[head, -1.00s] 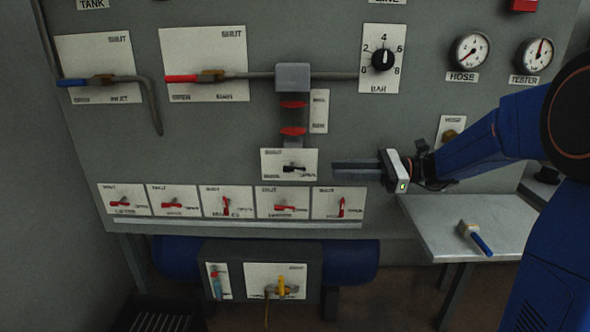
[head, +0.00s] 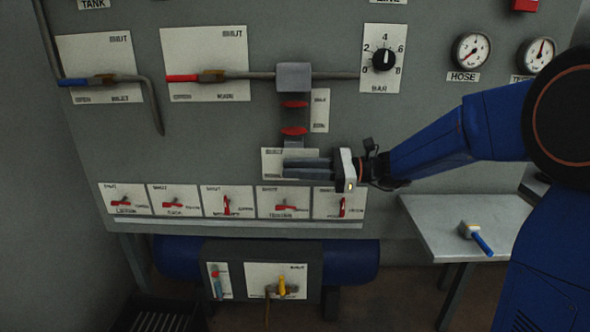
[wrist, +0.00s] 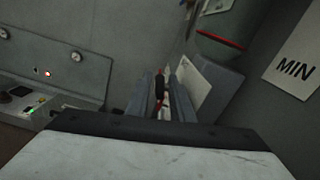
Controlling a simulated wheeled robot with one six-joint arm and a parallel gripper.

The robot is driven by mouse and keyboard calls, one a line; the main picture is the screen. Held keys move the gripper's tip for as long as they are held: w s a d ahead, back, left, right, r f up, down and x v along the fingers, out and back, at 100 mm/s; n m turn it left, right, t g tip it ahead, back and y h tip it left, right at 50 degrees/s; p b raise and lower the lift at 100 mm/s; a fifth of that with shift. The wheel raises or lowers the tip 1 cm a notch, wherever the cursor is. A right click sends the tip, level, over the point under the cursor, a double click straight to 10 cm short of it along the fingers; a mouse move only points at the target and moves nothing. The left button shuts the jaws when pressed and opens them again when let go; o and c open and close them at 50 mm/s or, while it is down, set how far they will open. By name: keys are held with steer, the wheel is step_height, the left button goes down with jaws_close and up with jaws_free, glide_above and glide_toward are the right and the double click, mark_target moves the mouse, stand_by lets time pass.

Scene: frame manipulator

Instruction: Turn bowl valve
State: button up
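The bowl valve sits on a white plate (head: 271,163) below the grey filter block (head: 293,77) with its two red rings. In the head view my gripper (head: 287,168) is in front of this plate and its fingers hide the black valve handle. In the wrist view my two grey fingers (wrist: 162,98) are apart. A dark, narrow piece with some red (wrist: 159,88) shows in the gap between them. It may be the valve handle; I cannot tell whether the fingers touch it.
A row of small red levers (head: 227,205) on white plates lies just below my gripper. Pipes with a blue handle (head: 73,82) and a red handle (head: 183,78) run above. A side table (head: 440,225) at right carries a blue-handled tool (head: 475,236).

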steer(key=shift+a, duration=0.1)
jaws_close()
steer(key=shift+r+h, duration=0.1)
steer(key=shift+h, duration=0.2)
steer(key=h, duration=0.3)
steer(key=shift+r+h, duration=0.1)
steer(key=shift+h, duration=0.2)
steer(key=shift+a+h, duration=0.1)
steer(key=shift+h, duration=2.2)
jaws_free()
